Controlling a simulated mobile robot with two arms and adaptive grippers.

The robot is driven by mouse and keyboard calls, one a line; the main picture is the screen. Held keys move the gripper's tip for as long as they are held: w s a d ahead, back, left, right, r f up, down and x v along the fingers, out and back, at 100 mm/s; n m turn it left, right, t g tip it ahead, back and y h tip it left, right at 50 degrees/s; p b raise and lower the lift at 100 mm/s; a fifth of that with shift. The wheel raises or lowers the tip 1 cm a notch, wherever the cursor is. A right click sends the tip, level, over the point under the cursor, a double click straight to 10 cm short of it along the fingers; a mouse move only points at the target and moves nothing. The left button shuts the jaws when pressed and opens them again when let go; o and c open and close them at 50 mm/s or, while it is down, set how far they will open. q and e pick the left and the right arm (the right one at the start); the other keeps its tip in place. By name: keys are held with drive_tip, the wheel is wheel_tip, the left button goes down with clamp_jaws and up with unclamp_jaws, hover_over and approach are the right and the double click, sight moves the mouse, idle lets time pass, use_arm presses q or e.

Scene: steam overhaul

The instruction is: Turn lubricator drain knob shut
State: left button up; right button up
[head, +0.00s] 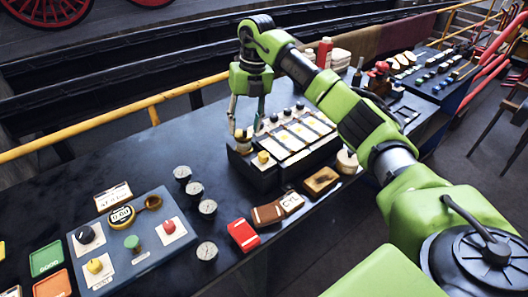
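A dark box with a row of white panels (296,138), which looks like the lubricator, stands at the middle of the bench. Small dark knobs run along its far edge, and a yellow knob (263,157) sits at its near left end. My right gripper (245,128) points down over the box's left end. Its two fingers are apart, with a small pale brown knob (242,136) at or just below the fingertips. I cannot tell whether the fingers touch it. No label marks the drain knob legibly. My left gripper is not in view.
A blue control panel (118,262) with colored knobs lies at the front left. Several round gauges (207,207) stand beside it. A red box (243,235) and brown blocks (321,181) lie along the near edge. A yellow rail (120,113) runs behind the bench.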

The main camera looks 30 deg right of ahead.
wheel_tip(320, 180, up, 2)
drive_tip(key=m+h, duration=0.1)
hover_over(264, 154)
drive_tip(key=g, duration=0.1)
wheel_tip(264, 154, down, 14)
drive_tip(key=p, duration=0.4)
drive_tip(key=shift+r+p, duration=0.2)
drive_tip(key=shift+p, duration=0.15)
drive_tip(key=shift+c, duration=0.5)
drive_tip(key=c, duration=1)
